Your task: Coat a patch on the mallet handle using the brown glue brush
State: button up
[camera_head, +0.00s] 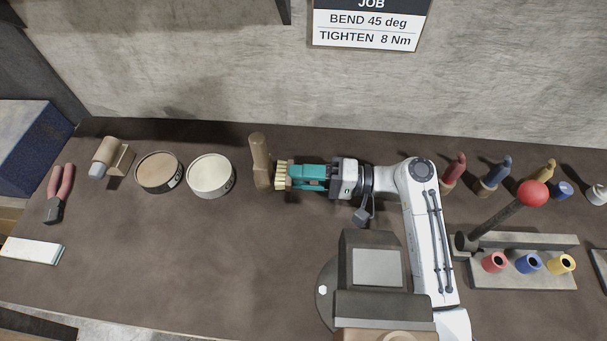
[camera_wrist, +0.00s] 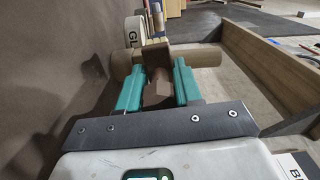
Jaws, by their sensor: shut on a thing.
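My gripper (camera_head: 306,176) has teal fingers and points left, low over the bench. Its fingers are shut on the brown glue brush, whose pale yellow bristles (camera_head: 281,176) show beyond the fingertips. In the wrist view the brush's brown body (camera_wrist: 158,90) sits between the fingers. A brown rounded bar, seemingly the mallet handle (camera_head: 259,158), stands right at the bristles' left side. It crosses in front of the gripper in the wrist view (camera_wrist: 207,56). The bristles look against it or very close; contact and any glue coat cannot be told.
Two round tins, one brown-topped (camera_head: 158,170) and one cream-topped (camera_head: 211,174), stand left of the bar. A tan block with a grey end (camera_head: 112,157) and red pliers (camera_head: 60,192) lie farther left. A rack (camera_head: 520,262) and a red-knobbed lever (camera_head: 532,194) are right.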

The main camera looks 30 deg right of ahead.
jog(key=shift+x, duration=1.15)
